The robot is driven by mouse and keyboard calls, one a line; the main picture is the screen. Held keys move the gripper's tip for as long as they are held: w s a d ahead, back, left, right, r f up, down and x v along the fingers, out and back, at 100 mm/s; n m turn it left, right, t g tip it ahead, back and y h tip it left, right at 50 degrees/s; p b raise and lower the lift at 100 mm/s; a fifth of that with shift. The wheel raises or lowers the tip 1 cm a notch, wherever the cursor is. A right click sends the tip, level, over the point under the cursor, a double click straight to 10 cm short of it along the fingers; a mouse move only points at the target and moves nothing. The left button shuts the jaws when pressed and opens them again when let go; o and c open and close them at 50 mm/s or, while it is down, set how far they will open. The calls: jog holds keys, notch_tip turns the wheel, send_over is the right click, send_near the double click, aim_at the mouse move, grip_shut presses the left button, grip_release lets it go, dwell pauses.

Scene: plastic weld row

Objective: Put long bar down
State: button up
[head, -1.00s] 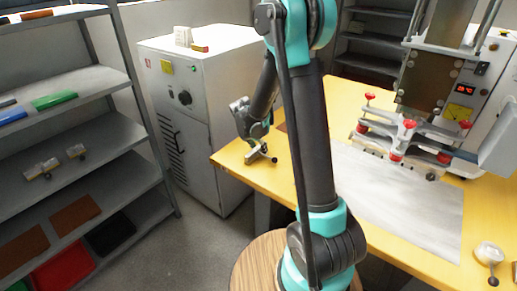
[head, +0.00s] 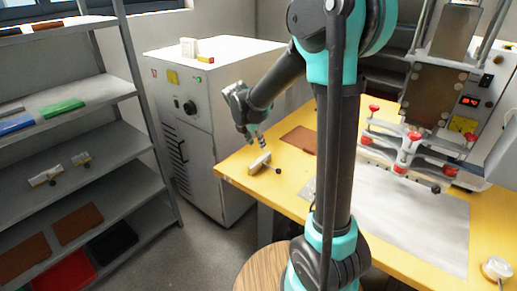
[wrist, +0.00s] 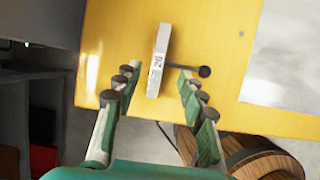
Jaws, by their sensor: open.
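The long bar (head: 259,164), pale with a black knob on a thin rod, rests on the yellow table (head: 235,178) near its left corner. In the wrist view the bar (wrist: 158,62) shows dark marks on its face, and its knob sticks out to the right. My gripper (head: 257,143) is just above the bar, with its fingers pointing down. In the wrist view my gripper (wrist: 156,82) is open, with its fingers spread on either side of the bar and a gap on both sides.
A brown sheet (head: 300,139) lies behind the bar, and a welding press (head: 412,150) stands to the right over a pale sheet (head: 410,215). A white cabinet (head: 215,110) is behind the table. Grey shelves (head: 100,150) at left hold smaller bars and coloured plates.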

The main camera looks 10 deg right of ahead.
jog(key=s+d+f+m+y, duration=0.1)
jog(key=s+d+m, duration=0.2)
jog(key=s+m, duration=0.5)
jog(key=s+d+f+m+y, duration=0.1)
jog(key=s+d+f+m, duration=0.1)
jog(key=s+m, duration=0.5)
jog(key=s+d+f+m+t+y, duration=0.1)
jog(key=s+d+m, duration=0.3)
jog(key=s+m, duration=0.4)
jog(key=shift+s+d+f+m, duration=0.2)
jog(key=shift+f+m, duration=0.2)
jog(key=shift+m, duration=0.35)
jog(key=shift+s+d+f+m, duration=0.15)
jog(key=shift+f+m, duration=0.2)
jog(key=shift+m, duration=0.4)
jog(key=shift+s+a+f+m, duration=0.1)
jog(key=shift+s+f+m, duration=0.05)
jog(key=shift+s+m, duration=0.3)
jog(key=shift+w, duration=0.1)
